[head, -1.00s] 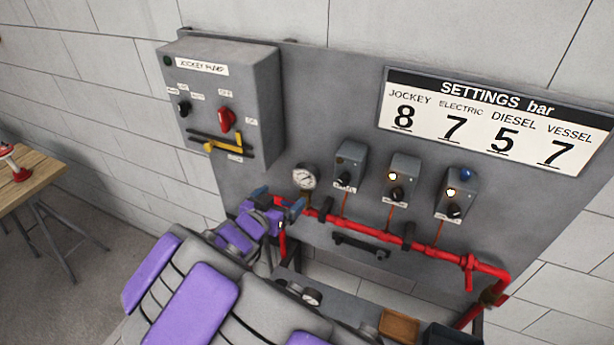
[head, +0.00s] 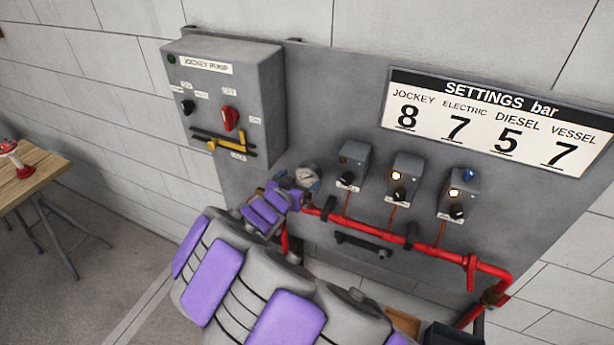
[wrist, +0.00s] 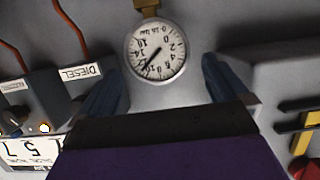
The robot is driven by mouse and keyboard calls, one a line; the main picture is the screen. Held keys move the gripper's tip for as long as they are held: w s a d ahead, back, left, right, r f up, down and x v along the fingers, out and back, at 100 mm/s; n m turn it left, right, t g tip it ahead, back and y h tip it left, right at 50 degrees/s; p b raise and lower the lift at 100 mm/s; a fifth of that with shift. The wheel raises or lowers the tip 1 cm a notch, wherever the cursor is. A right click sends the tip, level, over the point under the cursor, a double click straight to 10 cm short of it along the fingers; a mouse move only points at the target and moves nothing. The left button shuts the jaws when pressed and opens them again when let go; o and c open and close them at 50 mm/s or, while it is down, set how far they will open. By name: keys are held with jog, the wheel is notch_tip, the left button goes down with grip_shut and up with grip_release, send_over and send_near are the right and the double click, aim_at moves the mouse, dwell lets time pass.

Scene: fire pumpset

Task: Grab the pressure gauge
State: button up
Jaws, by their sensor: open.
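The pressure gauge (head: 306,175) is a small round white dial on the grey panel, at the left end of the red pipe. In the wrist view the gauge (wrist: 156,50) appears upside down, with its brass fitting (wrist: 147,6) at the top edge. My gripper (wrist: 160,78) is open, its two blue fingers apart on the left and right. The dial lies between and just beyond the fingertips, with no visible contact. In the head view my gripper (head: 297,187) is right at the gauge and partly covers its lower part.
The jockey pump box (head: 228,105) juts out left of the gauge. Small switch boxes (head: 352,165) stand to its right, above the red pipe (head: 375,228). A wooden table (head: 28,176) stands at far left. A settings sign (head: 495,122) hangs at upper right.

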aim_at(306, 175)
jog(key=shift+x, duration=2.35)
jog(key=shift+d+r, duration=0.1)
jog(key=c, duration=1)
